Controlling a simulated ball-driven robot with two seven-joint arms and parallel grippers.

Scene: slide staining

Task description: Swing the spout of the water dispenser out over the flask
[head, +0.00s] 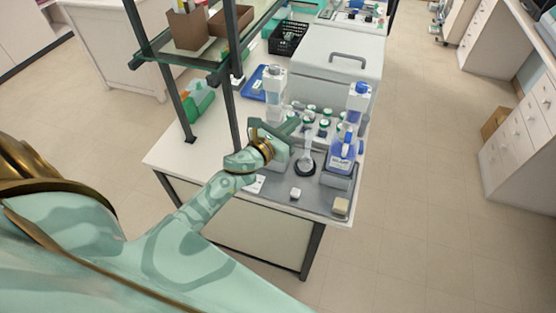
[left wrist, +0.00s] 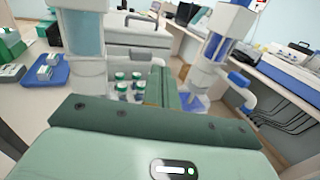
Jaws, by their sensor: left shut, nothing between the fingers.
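My left gripper (head: 292,125) is shut and empty over the tray, close to the left dispenser (head: 273,88). Its closed fingers also show in the left wrist view (left wrist: 158,85). The left dispenser is a white column with a pale blue tank; in the left wrist view it stands at the left (left wrist: 82,35). A second dispenser (head: 359,98) with a blue cap stands at the right. I cannot tell which one holds water. The clear flask (head: 306,160) stands upright on a dark round base, right of my gripper. My right gripper is out of view.
Several green-capped jars (left wrist: 121,84) stand behind the gripper. A blue-labelled jug (head: 345,152) is right of the flask. A small white block (head: 295,194) and a beige block (head: 341,206) lie at the tray front. A shelf post (head: 231,105) rises left of my gripper.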

